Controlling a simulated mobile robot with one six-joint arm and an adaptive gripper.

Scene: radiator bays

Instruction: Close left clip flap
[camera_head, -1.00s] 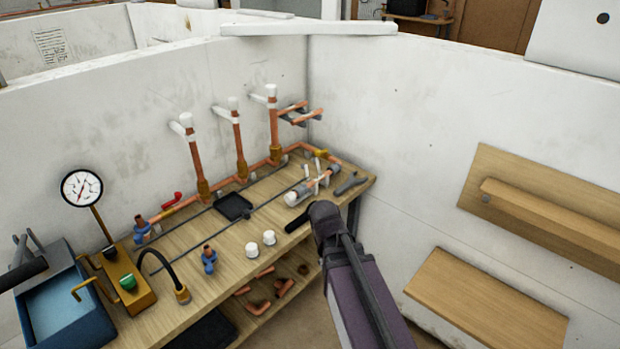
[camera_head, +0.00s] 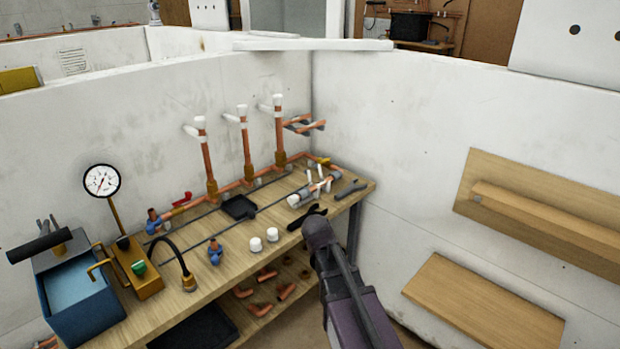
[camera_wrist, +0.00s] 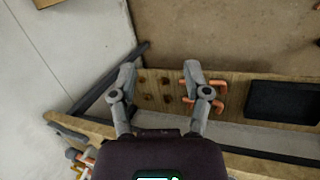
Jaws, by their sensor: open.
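White pieces also show at the bottom left of the wrist view (camera_wrist: 72,154), partly cut off. My gripper (camera_wrist: 159,75) is open and empty in the wrist view, with its fingers spread over the bench's lower shelf, apart from the clips. In the head view, its dark end (camera_head: 310,218) shows at the bench's front right edge; my arm hides part of it.
The wooden bench (camera_head: 225,275) carries two white caps (camera_head: 264,238), a blue valve (camera_head: 215,252), a gauge (camera_head: 101,181) and a blue tank (camera_head: 80,305). Copper risers (camera_head: 247,150) stand along the back wall. A lower shelf (camera_wrist: 230,80) holds copper fittings and a black tray (camera_wrist: 282,101).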

